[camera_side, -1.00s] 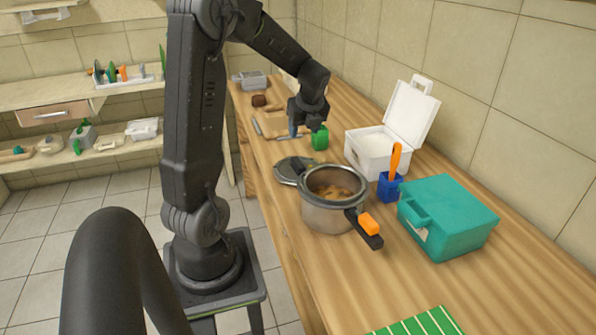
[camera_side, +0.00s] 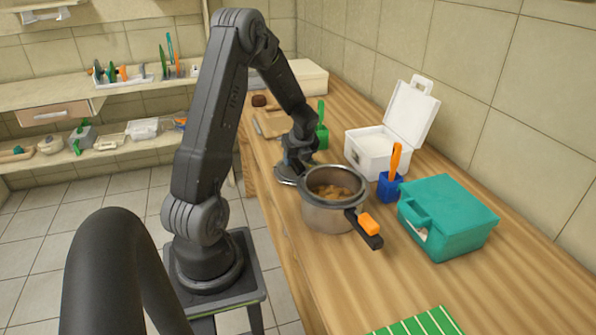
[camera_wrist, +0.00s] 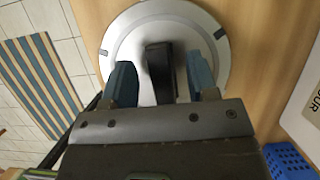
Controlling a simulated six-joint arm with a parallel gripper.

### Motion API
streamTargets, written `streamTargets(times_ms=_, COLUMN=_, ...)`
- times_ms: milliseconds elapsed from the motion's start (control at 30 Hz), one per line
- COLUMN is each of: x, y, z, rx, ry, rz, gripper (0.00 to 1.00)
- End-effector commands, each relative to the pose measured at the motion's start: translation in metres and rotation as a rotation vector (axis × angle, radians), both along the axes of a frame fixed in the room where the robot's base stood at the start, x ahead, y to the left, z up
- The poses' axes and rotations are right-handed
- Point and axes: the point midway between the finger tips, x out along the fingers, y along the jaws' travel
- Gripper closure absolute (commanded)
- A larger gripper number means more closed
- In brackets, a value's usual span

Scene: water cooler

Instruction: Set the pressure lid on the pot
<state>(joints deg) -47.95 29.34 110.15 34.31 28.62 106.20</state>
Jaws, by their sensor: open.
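The pot (camera_side: 326,215) is a steel pot with brown food inside, standing uncovered on the wooden counter with its black and orange handle toward the front right. The pressure lid (camera_side: 286,177) lies on the counter just behind and left of the pot, partly hidden by my gripper. In the wrist view the lid (camera_wrist: 128,36) is a round silver disc with a dark raised handle (camera_wrist: 160,70) at its middle. My gripper (camera_wrist: 161,84) is open above the lid, with one blue-grey finger on each side of the handle. Whether the fingers touch it I cannot tell.
A white open case (camera_side: 375,150), a blue holder (camera_side: 390,186) with an orange utensil and a teal case (camera_side: 447,217) stand right of the pot. A green object (camera_side: 321,135) is behind my gripper. The front counter holds a green striped cloth (camera_side: 420,323).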

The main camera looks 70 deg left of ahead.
Motion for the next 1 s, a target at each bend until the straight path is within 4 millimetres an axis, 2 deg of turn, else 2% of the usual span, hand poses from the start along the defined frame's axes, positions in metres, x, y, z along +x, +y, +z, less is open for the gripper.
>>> streamTargets(times_ms=267, x=0.0, y=0.002, z=-0.0043, rx=0.001, ry=-0.001, rz=0.0, gripper=0.47)
streamTargets(times_ms=833, x=-0.0001, y=0.0016, z=-0.004, rx=0.0, ry=-0.001, rz=0.0, gripper=0.99)
streamTargets(times_ms=1000, x=0.0, y=0.0018, z=-0.0038, rx=0.001, ry=-0.001, rz=0.0, gripper=1.0)
